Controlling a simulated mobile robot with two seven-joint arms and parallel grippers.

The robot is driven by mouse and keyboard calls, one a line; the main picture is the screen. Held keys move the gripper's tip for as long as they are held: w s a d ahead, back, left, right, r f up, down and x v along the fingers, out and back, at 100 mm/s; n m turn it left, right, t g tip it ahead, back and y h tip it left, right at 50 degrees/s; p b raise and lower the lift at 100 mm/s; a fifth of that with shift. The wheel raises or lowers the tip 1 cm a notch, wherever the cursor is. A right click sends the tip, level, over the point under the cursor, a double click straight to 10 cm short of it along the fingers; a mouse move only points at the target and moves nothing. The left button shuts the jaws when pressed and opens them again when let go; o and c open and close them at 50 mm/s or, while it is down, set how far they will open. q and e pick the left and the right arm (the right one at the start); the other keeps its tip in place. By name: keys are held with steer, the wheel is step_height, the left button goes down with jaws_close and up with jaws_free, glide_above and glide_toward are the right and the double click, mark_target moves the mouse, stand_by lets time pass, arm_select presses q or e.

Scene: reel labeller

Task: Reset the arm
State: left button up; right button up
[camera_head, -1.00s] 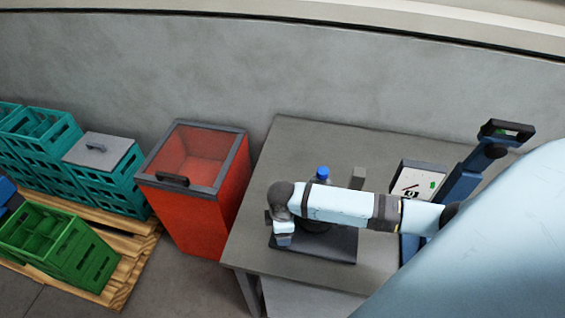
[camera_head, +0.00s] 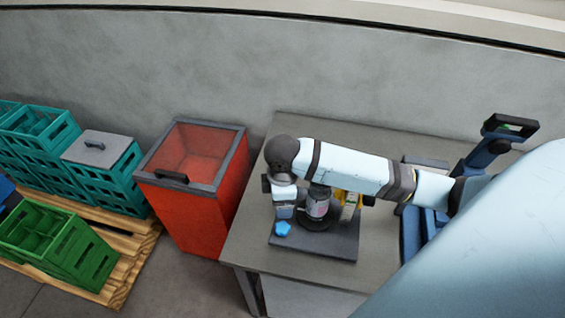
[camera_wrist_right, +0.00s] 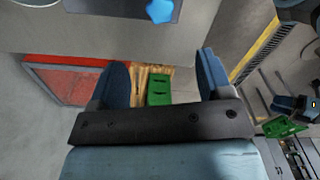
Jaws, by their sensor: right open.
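My right arm (camera_head: 350,170) reaches in from the right across the grey table (camera_head: 250,248). Its wrist hangs over the labeller's dark base plate (camera_head: 335,246). In the right wrist view my right gripper (camera_wrist_right: 160,72) is open, with two blue fingers apart and nothing between them. In the head view its fingers are hard to make out. A reel or bottle with a pale label (camera_head: 317,207) stands on the plate just below the arm, its top hidden. A blue star-shaped knob (camera_head: 282,229) shows at the plate's left front, and also in the wrist view (camera_wrist_right: 160,11).
A red bin (camera_head: 195,212) with a clear lid stands left of the table. Teal crates (camera_head: 105,180) and a green crate (camera_head: 60,240) sit on a wooden pallet (camera_head: 125,270). A grey wall closes the back.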

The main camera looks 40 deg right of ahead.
stand_by(0.3)
steer(key=s+a+f+m+t+y, duration=0.1)
steer(key=s+a+f+m+t, duration=0.1)
steer(key=a+f, duration=0.1)
steer(key=s+a+f+m+t+y, duration=0.1)
steer(key=a+f+m+t, duration=0.1)
steer(key=a+f+t, duration=0.1)
steer(key=s+a+f+m+t+y, duration=0.2)
steer(key=a+f, duration=0.1)
steer(key=f, duration=0.2)
steer(key=shift+s+f+t, duration=0.1)
steer(key=shift+s+t, duration=0.2)
steer(key=shift+s, duration=0.05)
steer(key=s+m+t, duration=0.1)
steer(key=s, duration=0.1)
steer(key=s+d+f+t, duration=0.1)
steer(key=s, duration=0.1)
steer(key=s+m+t+h, duration=0.1)
steer(key=s, duration=0.1)
steer(key=shift+d+f+m, duration=0.3)
steer(key=shift+d+f, duration=0.05)
steer(key=shift+c, duration=0.4)
